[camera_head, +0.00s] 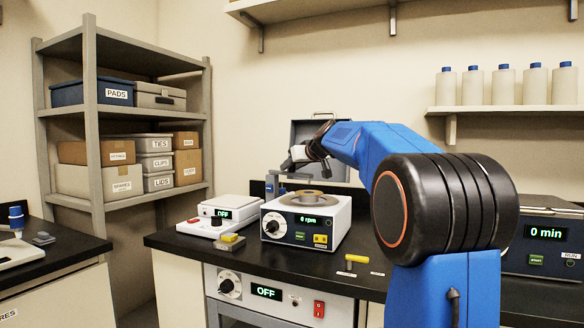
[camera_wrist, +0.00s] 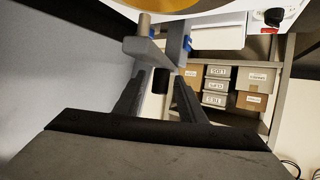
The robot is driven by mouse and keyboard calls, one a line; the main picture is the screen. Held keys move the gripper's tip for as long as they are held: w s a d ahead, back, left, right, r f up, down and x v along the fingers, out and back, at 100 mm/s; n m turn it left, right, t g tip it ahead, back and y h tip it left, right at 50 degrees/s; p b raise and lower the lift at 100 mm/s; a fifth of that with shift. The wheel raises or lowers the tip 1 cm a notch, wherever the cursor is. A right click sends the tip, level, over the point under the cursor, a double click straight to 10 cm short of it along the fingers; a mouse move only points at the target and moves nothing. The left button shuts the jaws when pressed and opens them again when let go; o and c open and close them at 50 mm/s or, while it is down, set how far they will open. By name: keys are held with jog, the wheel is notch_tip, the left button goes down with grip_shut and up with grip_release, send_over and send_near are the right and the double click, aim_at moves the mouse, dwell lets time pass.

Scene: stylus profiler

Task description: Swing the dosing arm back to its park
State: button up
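The spin coater (camera_head: 306,219) sits on the black bench with its display reading 0 rpm and a brown-gold disc (camera_head: 309,198) on top. The dosing arm (camera_head: 275,184) is a small grey and blue piece at the coater's back left. In the wrist view the dosing arm (camera_wrist: 152,48) is a grey bar near the gold disc's edge, with blue parts. My gripper (camera_head: 302,160) is above and behind the coater, close to the dosing arm. In the wrist view its two dark fingers (camera_wrist: 158,92) stand apart, with a dark cylinder between them. I cannot tell whether they touch it.
A white balance (camera_head: 231,207) and a switch box (camera_head: 208,227) stand left of the coater. A grey case (camera_head: 318,137) is behind my gripper. A timer unit (camera_head: 546,247) is at right. A shelf rack (camera_head: 93,120) with labelled boxes stands at left.

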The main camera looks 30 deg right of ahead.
jog(key=shift+w, duration=0.15)
grip_shut()
jog(key=shift+a, duration=0.15)
